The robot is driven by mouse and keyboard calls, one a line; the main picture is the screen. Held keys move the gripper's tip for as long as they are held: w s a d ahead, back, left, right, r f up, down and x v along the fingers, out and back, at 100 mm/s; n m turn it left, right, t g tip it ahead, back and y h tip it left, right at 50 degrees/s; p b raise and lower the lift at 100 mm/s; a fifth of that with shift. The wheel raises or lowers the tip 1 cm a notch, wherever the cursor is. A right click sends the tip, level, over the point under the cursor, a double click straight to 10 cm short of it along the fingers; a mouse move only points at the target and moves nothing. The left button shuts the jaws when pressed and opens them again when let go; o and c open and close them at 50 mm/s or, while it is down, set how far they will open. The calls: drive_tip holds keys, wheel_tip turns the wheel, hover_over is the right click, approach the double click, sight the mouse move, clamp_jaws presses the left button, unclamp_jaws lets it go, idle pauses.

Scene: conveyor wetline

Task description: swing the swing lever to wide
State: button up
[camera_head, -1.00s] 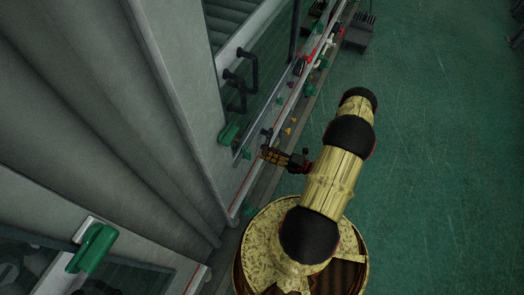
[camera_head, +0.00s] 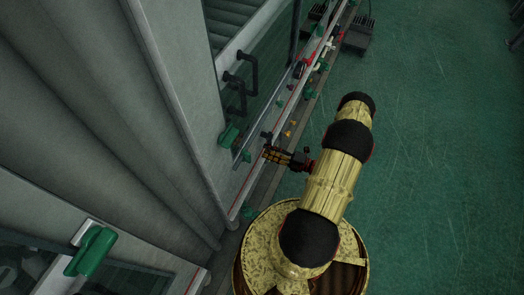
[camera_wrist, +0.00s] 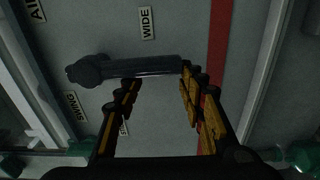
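The swing lever (camera_wrist: 135,67) is a dark grey bar in the wrist view, with its round pivot at the left and its free end pointing right. A WIDE label (camera_wrist: 146,22) is above the bar in the picture, and a SWING label (camera_wrist: 73,106) is below left of the pivot. Another label is mostly hidden behind the left finger. My gripper (camera_wrist: 160,82) is open, its fingertips at the bar's outer part; I cannot tell whether they touch it. In the head view my gripper (camera_head: 268,153) is at the machine's side; the lever is too small to make out surely.
A red stripe (camera_wrist: 217,45) runs down the panel right of the lever. Black handles (camera_head: 250,70), a green latch (camera_head: 228,134) and several coloured knobs line the machine. A larger green handle (camera_head: 92,251) is at lower left. The green floor (camera_head: 430,150) to the right is clear.

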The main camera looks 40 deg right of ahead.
drive_tip(key=d, duration=0.2)
drive_tip(key=d+r, duration=0.1)
drive_tip(key=shift+w+d+h, duration=0.15)
drive_tip(key=shift+w+h, duration=0.15)
drive_tip(key=shift+w, duration=0.1)
drive_tip(key=v, duration=0.6)
drive_tip(key=shift+s+f, duration=0.2)
drive_tip(key=shift+s, duration=0.3)
drive_tip(key=shift+a, duration=0.25)
